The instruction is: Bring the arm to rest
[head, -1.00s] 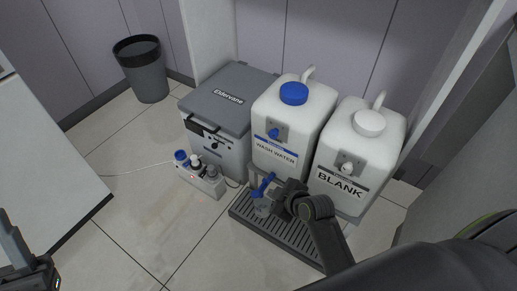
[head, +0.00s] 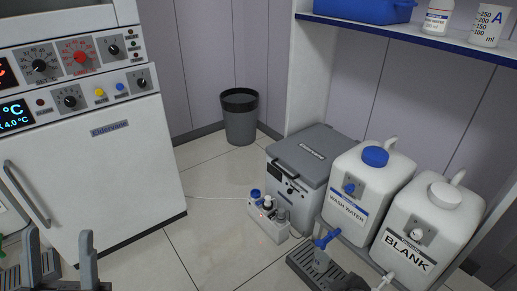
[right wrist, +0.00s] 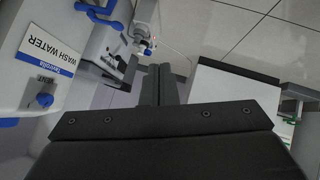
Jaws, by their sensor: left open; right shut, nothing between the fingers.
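My left gripper (head: 61,262) is at the lower left of the head view, with its two fingers apart and nothing visible between them. My right gripper (right wrist: 161,84) shows in the right wrist view with its fingers together and nothing held. In that view the wash water container (right wrist: 45,50) is at the left, apart from the fingers. In the head view I cannot clearly make out the right gripper's fingers.
The wash water container (head: 362,180) and blank container (head: 425,225) stand at the right, with a drip tray (head: 302,266) below. A grey box (head: 310,155), a small bottle rack (head: 268,228), a bin (head: 240,117) and a white cabinet (head: 90,165) surround open floor (head: 205,215).

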